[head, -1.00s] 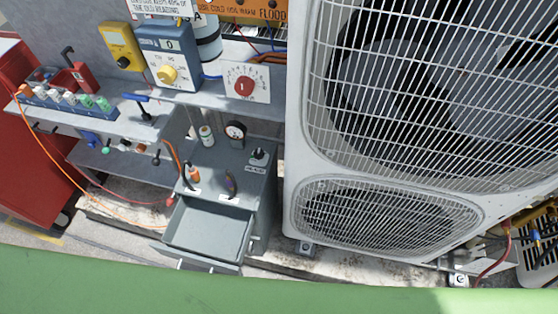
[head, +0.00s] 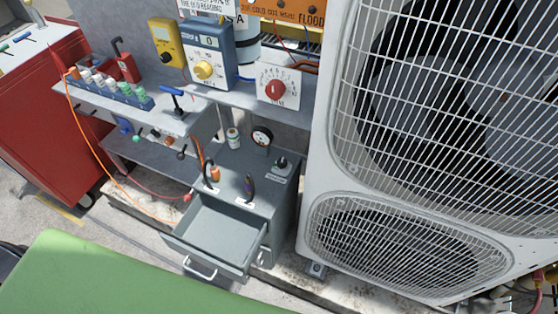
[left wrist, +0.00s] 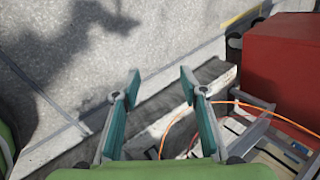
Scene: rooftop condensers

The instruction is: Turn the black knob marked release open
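A black knob (head: 281,162) stands on top of the small grey drawer cabinet (head: 262,212), at its back right corner. A small label lies in front of it; its print is too small to read, so I cannot confirm that it says release. The knob's exact setting is not clear. My left gripper (left wrist: 160,77) is open and empty in the left wrist view, with its two teal fingers apart over the pale floor. It does not show in the head view, and the knob does not show in the left wrist view. My right gripper is in neither view.
The cabinet's top drawer (head: 217,230) is pulled out and looks empty. A gauge (head: 261,137) and a small bottle (head: 233,138) stand behind the cabinet top. A large condenser (head: 325,165) stands close on the right. An orange cable (head: 84,143) hangs at left near a red cabinet (head: 55,120).

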